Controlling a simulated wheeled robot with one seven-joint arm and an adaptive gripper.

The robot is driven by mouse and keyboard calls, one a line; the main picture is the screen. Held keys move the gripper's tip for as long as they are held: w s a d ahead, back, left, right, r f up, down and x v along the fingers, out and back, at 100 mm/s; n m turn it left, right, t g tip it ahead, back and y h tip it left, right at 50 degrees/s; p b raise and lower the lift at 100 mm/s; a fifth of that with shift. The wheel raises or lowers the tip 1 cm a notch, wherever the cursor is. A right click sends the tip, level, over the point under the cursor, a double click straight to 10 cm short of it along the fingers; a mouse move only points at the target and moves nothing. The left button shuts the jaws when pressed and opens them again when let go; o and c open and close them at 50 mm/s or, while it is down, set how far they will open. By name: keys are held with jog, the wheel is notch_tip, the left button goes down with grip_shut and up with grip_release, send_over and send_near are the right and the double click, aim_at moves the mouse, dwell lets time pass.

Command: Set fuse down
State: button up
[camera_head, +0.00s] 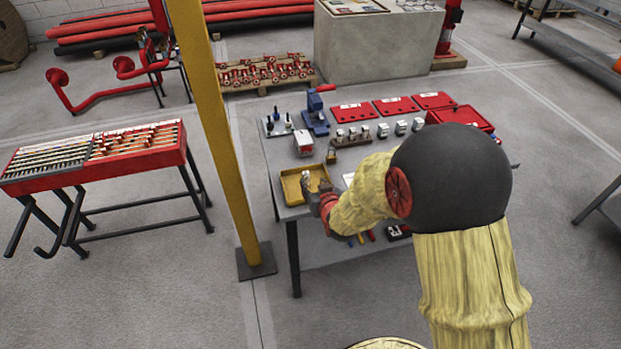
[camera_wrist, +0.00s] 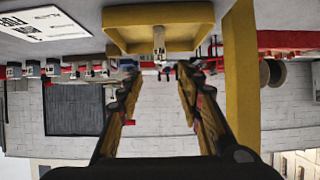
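A yellow tray (camera_head: 290,189) lies on the left front part of the grey table. A small pale fuse (camera_head: 306,182) stands at the tray, close to my gripper (camera_head: 322,188), which reaches in from the right. The wrist view is upside down. There the yellow tray (camera_wrist: 120,16) is at the top, and the fuse (camera_wrist: 159,43) shows as a grey-white cylinder in front of it. My gripper (camera_wrist: 158,78) is open, its two fingers well apart with nothing between them. The fuse is beyond the fingertips, apart from both. Its exact contact with the tray is hard to tell.
A white box with red (camera_head: 303,143), a blue press (camera_head: 316,115), red plates (camera_head: 396,106) and several small blocks stand farther back on the table. A yellow post (camera_head: 222,130) rises left of the table. A printed sheet (camera_wrist: 45,22) lies beside the tray.

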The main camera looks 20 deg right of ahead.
jog(key=s+r+g, duration=0.3)
jog(key=s+r, duration=1.1)
jog(key=r, duration=0.3)
jog(key=s+r+g, duration=0.1)
jog(key=s+r, duration=0.1)
jog(key=s, duration=0.7)
jog(key=s+r+g, duration=0.2)
jog(key=s+r, duration=0.1)
jog(key=s, duration=0.7)
jog(key=shift+g, duration=0.3)
jog(key=shift+r, duration=0.1)
jog(key=shift+c, duration=0.8)
jog(key=shift+a, duration=0.15)
